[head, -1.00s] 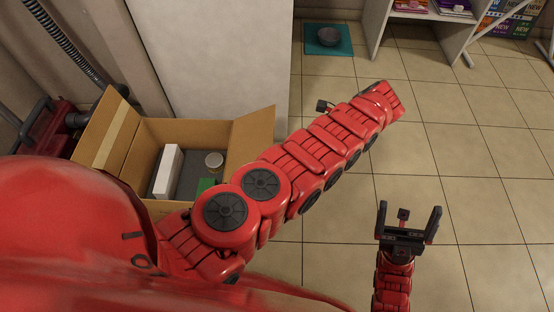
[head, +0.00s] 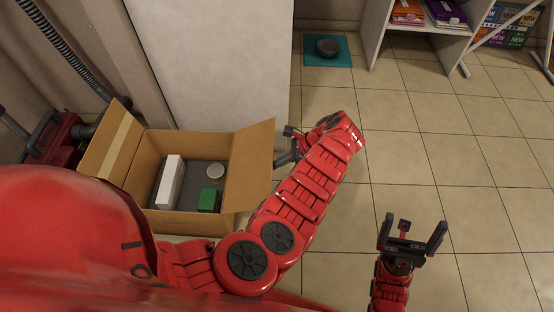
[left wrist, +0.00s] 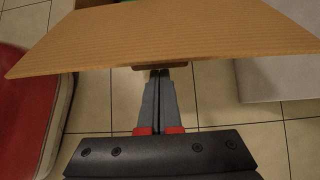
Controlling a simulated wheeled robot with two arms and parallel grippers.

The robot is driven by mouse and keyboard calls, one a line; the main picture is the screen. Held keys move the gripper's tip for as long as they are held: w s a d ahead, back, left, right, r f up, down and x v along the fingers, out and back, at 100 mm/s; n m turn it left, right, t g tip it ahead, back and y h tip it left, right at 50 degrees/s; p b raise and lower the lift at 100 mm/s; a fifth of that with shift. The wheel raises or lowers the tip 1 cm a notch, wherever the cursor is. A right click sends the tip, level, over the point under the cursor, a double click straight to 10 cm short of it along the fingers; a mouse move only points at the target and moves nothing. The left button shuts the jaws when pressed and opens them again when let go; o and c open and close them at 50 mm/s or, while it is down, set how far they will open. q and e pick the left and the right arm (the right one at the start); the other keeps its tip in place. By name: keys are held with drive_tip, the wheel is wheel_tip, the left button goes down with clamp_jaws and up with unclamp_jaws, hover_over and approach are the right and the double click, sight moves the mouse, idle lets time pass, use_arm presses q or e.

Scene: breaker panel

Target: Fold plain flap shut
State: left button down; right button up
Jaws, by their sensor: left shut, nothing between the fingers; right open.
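An open cardboard box (head: 175,222) stands on the floor at the left. Its right flap (head: 251,165) is plain and stands up, leaning outward. Its left flap (head: 112,140) carries a tape strip and is also open. My left gripper (head: 284,158) is at the outer side of the plain flap. In the left wrist view the left fingers (left wrist: 159,76) are shut and empty, with their tips at the near edge of the plain flap (left wrist: 160,35); I cannot tell whether they touch. My right gripper (head: 411,234) is open and empty over the floor at lower right.
In the box are a white box (head: 169,181), a round tin (head: 216,173) and a green block (head: 209,200). A pale cabinet (head: 215,65) stands behind the box. A dark bowl (head: 328,47) on a teal mat and a shelf are farther back. The floor at right is clear.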

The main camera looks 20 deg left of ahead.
use_arm(q)
drive_tip(key=shift+a+r, duration=0.15)
drive_tip(key=shift+r, duration=0.3)
